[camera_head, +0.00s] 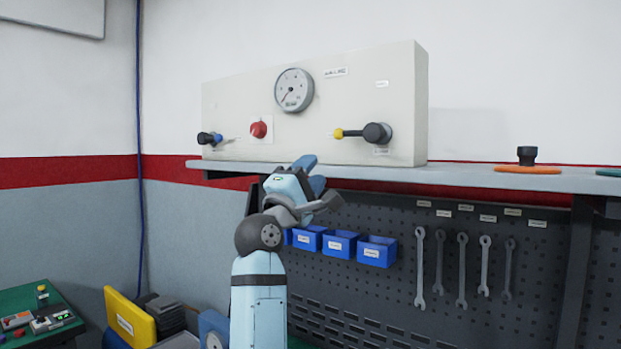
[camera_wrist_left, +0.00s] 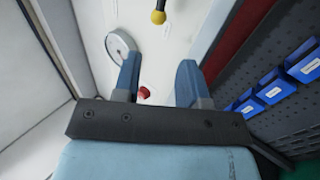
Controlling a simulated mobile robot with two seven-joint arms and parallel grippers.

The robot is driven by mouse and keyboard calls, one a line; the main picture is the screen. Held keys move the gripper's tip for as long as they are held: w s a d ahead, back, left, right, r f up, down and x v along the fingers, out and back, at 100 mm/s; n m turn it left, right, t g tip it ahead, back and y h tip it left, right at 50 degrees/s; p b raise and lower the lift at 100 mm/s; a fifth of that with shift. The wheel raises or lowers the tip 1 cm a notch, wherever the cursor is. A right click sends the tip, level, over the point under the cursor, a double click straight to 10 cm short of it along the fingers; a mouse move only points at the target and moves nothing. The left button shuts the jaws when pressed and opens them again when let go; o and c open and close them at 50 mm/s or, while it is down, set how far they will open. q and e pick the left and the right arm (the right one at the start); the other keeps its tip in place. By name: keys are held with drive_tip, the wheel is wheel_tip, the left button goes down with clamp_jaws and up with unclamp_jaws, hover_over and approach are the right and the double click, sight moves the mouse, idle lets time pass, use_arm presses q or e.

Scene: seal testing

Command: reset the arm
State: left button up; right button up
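My left arm rises from the bottom of the head view, and its gripper (camera_head: 311,172) is in front of the shelf edge, below the test panel. In the left wrist view the two blue fingers (camera_wrist_left: 157,80) are apart with nothing between them that they touch. The red button (camera_wrist_left: 144,92) shows beyond the gap, clear of the fingers. My right gripper is not in either view.
Blue bins (camera_head: 376,251) and wrenches (camera_head: 462,270) hang below.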

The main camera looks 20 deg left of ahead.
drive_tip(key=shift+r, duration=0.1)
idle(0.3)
